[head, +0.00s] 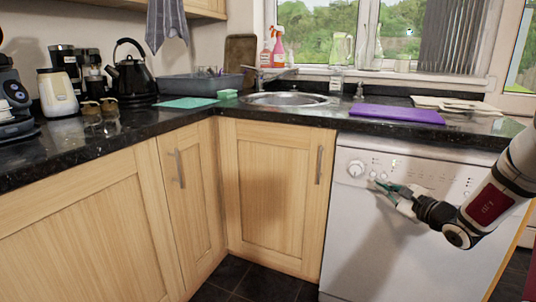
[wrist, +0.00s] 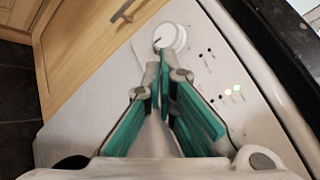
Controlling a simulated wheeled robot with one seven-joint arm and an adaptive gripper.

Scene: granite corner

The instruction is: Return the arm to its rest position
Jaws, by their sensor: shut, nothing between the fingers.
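My gripper (head: 384,187) is in front of the control panel of the white dishwasher (head: 362,235), at the right of the head view. Its teal fingers also show in the wrist view (wrist: 165,82), where the tips meet with nothing between them. The round dial (head: 355,168) of the dishwasher is just beyond the fingertips in the wrist view (wrist: 170,38); I cannot tell whether they touch it. My arm comes in from the right edge of the head view.
The black worktop (head: 300,116) runs above the dishwasher and along the left. A purple board (head: 397,114) lies on it above the machine. The sink (head: 287,99), a kettle (head: 130,75) and a dish rack (head: 205,84) stand further back. Wooden cupboards (head: 270,190) are left of the dishwasher.

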